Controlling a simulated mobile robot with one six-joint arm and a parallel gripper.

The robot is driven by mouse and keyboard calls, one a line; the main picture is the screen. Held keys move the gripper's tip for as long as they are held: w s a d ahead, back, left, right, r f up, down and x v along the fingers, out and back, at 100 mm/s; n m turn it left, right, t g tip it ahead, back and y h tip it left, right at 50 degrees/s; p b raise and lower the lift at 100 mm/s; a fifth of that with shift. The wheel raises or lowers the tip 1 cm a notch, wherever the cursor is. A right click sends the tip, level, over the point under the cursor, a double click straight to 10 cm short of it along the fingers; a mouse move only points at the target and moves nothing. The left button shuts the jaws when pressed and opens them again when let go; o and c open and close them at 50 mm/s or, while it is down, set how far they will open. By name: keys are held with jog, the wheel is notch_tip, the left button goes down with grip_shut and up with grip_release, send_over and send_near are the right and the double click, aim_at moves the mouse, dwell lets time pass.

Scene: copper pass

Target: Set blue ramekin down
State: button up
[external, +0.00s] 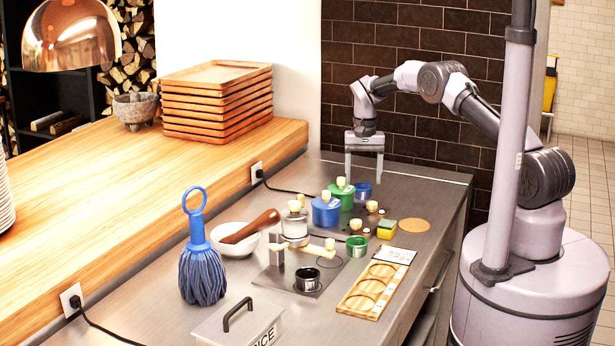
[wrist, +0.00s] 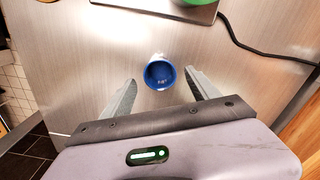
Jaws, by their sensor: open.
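The small blue ramekin (external: 363,190) appears to stand upright on the steel counter near its far end. In the wrist view the blue ramekin (wrist: 160,74) shows its open top and lies between and slightly beyond my fingertips, with a gap on each side. My gripper (external: 364,180) points down above it, with its fingers spread wide. In the wrist view my gripper (wrist: 161,78) is open and nothing is clamped. The exact height of the fingertips above the counter is hard to tell.
A green lidded pot (external: 342,196) and a blue lidded pot (external: 326,211) stand close in front of the ramekin. A sponge (external: 387,229), green ramekin (external: 357,247), black ramekin (external: 308,281) and wooden board (external: 357,303) lie nearer. A black cord (wrist: 262,48) runs along the counter. Bare steel surrounds the ramekin.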

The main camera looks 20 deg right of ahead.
notch_tip(320, 180, up, 17)
jog(key=s+d+p, duration=0.2)
jog(key=s+d+r+t+y, duration=0.1)
jog(key=s+d+r+t, duration=0.2)
jog(key=s+r, duration=0.8)
jog(key=s+d+r+t, duration=0.1)
jog(key=s+d+r, duration=0.15)
jog(key=s, duration=1.25)
jog(key=s+f+t+y, duration=0.15)
jog(key=s+f, duration=0.25)
jog(key=s, duration=0.7)
notch_tip(320, 180, down, 10)
jog(key=b, duration=0.9)
jog(key=shift+w+d+r+b, duration=0.2)
jog(key=shift+d+b, duration=0.1)
jog(key=shift+h, duration=0.25)
